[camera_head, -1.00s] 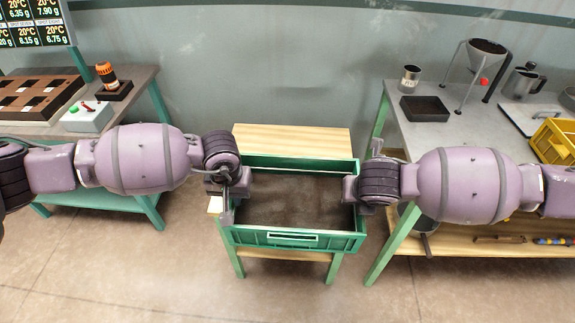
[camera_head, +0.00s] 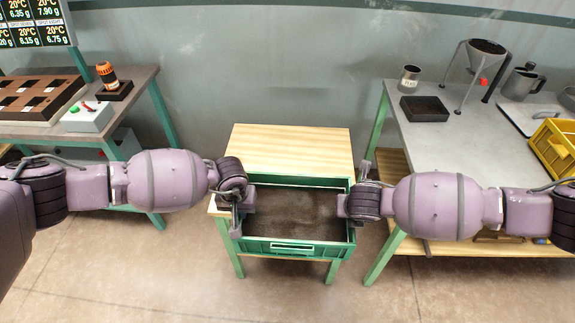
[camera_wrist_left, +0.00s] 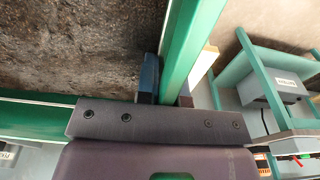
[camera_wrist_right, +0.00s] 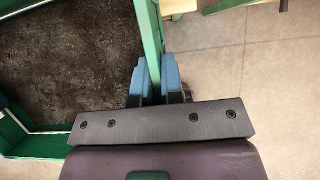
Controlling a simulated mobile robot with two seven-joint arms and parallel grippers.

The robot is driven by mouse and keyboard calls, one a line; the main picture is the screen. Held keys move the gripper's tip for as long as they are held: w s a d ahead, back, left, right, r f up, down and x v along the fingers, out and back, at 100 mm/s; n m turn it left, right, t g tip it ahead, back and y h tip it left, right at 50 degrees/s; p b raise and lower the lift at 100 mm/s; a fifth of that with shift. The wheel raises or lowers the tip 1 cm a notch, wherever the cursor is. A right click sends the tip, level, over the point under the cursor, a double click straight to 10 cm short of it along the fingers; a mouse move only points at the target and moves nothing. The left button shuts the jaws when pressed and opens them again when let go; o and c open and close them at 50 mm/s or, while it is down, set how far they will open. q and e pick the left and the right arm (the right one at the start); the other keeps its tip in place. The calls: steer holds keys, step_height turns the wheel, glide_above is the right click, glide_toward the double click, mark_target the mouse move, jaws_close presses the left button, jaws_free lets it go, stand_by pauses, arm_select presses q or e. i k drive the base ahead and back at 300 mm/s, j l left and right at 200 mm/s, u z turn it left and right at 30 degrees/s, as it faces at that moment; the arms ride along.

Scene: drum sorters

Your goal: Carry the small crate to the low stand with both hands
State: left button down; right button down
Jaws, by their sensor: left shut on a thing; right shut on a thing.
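The small crate (camera_head: 293,249) is green and open-topped, with a dark brown, earthy-looking inside. It lies over the front part of the low stand (camera_head: 290,145), which has a pale wooden top and green legs. I cannot tell whether its bottom touches the top. My left gripper (camera_head: 236,216) is shut on the crate's left wall; its fingers straddle that wall in the left wrist view (camera_wrist_left: 167,95). My right gripper (camera_head: 350,206) is shut on the right wall, with blue fingers either side of it in the right wrist view (camera_wrist_right: 155,85). The crate looks about level.
A grey bench (camera_head: 440,140) with a funnel stand (camera_head: 485,62), a dark tray (camera_head: 424,108) and a yellow bin (camera_head: 556,145) stands close on the right. Another bench (camera_head: 140,85) with a control box (camera_head: 88,117) is on the left. The back of the stand's top is bare.

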mark_target(296, 164)
steer(key=i, duration=0.95)
